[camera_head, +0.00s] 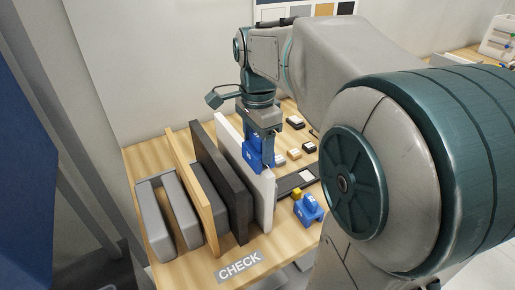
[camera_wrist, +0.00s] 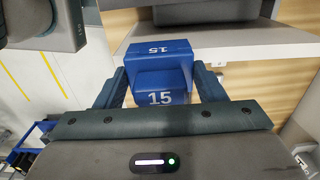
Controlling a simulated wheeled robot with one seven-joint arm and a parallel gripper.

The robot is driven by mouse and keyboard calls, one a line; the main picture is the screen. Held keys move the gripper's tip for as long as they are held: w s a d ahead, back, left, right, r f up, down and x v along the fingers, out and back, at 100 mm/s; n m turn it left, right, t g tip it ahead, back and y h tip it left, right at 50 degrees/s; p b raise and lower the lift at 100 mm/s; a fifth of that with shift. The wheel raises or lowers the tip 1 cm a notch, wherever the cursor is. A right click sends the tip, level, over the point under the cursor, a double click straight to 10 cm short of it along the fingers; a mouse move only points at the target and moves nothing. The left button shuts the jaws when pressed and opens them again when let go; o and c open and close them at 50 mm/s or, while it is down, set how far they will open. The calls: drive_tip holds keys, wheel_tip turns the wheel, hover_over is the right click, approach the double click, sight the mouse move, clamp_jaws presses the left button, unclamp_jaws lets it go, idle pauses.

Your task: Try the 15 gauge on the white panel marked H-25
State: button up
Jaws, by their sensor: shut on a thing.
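My gripper (camera_head: 262,152) is shut on a blue gauge (camera_head: 251,156) beside the upper part of the white panel (camera_head: 264,200). In the wrist view the gauge (camera_wrist: 160,84) sits between both fingers and shows the number 15 on two faces. The white panel stands upright in the rack, rightmost of the row of panels. A pale edge (camera_wrist: 250,44) lies close beyond the gauge in the wrist view. I cannot tell whether the gauge touches the panel or sits around its edge. No H-25 mark is readable.
A black panel (camera_head: 222,185) and a wood-coloured panel (camera_head: 190,180) stand left of the white one, among grey rack blocks (camera_head: 180,215). Another blue gauge (camera_head: 308,210) lies on the table to the right. A CHECK label (camera_head: 239,266) is at the front edge. Small blocks (camera_head: 295,122) lie behind.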

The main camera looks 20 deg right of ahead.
drive_tip(key=shift+r+p, duration=2.7)
drive_tip(key=shift+r, duration=0.75)
